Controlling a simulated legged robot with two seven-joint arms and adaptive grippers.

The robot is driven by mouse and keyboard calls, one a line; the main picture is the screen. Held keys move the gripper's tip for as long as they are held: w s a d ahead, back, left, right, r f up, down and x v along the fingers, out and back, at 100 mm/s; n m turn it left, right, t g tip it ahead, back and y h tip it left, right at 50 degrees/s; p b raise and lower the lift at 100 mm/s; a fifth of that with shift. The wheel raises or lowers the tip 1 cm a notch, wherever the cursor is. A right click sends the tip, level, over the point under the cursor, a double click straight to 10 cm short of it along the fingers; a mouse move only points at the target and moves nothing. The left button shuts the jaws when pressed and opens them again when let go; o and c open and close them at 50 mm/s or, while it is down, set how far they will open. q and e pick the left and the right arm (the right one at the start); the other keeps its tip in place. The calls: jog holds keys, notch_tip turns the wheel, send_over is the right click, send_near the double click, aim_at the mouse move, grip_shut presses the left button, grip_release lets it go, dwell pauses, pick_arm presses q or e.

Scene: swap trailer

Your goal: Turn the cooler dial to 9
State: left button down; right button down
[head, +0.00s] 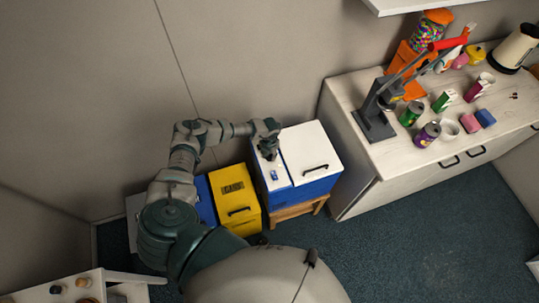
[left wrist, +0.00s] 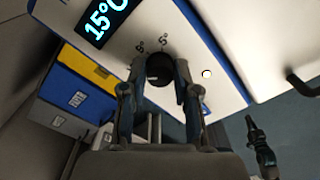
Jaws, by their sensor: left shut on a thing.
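The cooler (head: 308,146) is a blue box with a white top and a dark handle, against the wall in the head view. My left gripper (head: 268,150) reaches down onto the narrow left part of its top. In the left wrist view, the black round dial (left wrist: 158,68) sits between the fingers of my left gripper (left wrist: 160,80), which is shut on it. Small temperature marks, one of them 5°, are printed on the white panel beside the dial. The lit display (left wrist: 103,18) reads 15°C, cut by the frame edge.
A yellow box (head: 235,190) stands left of the cooler, with another blue box (head: 205,200) beyond it. The cooler rests on a wooden stand (head: 300,208). A white counter (head: 400,155) with cans, a press and a kettle is on the right. The carpeted floor in front is clear.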

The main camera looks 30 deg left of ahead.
pick_arm(q)
jog(key=shift+m, duration=0.4)
jog(key=m+b, duration=0.1)
jog(key=m, duration=0.3)
jog(key=shift+a+m+b, duration=0.1)
jog(key=shift+m+b, duration=0.8)
jog(key=shift+m, duration=1.6)
jog(key=c, duration=0.9)
grip_release()
jog(key=shift+o, duration=0.2)
